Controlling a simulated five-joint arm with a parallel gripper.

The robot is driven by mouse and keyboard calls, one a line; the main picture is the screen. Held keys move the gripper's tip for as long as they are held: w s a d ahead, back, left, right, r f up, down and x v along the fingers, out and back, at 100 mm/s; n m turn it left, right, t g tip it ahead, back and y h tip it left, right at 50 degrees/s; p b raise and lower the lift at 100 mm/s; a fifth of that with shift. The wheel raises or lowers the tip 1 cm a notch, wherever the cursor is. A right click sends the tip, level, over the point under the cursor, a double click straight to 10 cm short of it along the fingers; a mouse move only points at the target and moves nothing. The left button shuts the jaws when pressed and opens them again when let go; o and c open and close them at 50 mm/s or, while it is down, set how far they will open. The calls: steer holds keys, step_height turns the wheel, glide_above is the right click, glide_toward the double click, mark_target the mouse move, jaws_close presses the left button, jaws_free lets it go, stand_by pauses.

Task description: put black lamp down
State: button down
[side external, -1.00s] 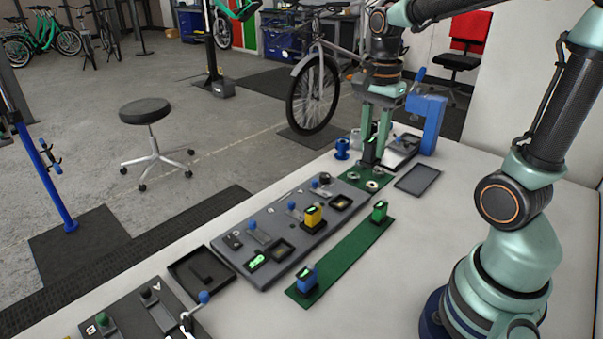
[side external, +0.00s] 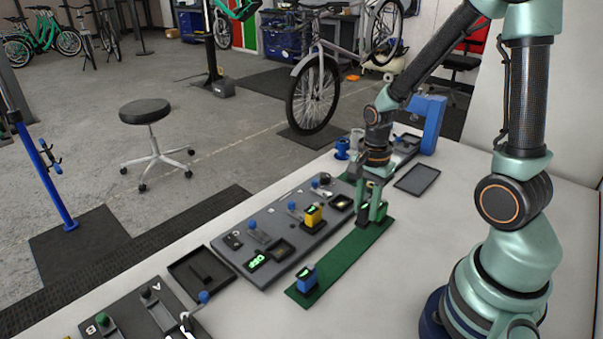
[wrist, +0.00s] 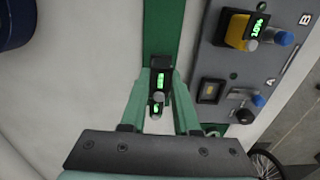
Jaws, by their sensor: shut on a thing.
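My gripper (side external: 372,208) is low over the far end of the green strip (side external: 335,255), shut on the black lamp (side external: 364,212). In the wrist view the black lamp (wrist: 160,64) sits between the fingertips with a lit green display. I cannot tell whether the black lamp touches the strip.
A blue lamp (side external: 306,278) stands at the strip's near end. A grey panel (side external: 275,262) with a yellow lamp (side external: 313,216) and several blue knobs lies to the left. A dark flat tray (side external: 417,180) and a blue stand (side external: 428,125) are behind.

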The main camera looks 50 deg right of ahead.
mark_target(364, 220)
steer(key=shift+f, duration=2)
steer(key=shift+f, duration=0.15)
steer(key=c, duration=0.7)
jaws_free()
steer(key=shift+o, duration=0.2)
step_height(364, 220, up, 12)
steer(key=shift+r, duration=0.25)
steer(key=a+r+n+t, duration=0.5)
steer(key=a+r+n, duration=0.3)
steer(key=n, duration=1)
step_height(364, 220, up, 2)
steer(key=shift+a+r+t, duration=0.1)
steer(key=shift+a+t, duration=0.15)
steer(key=shift+t, duration=0.05)
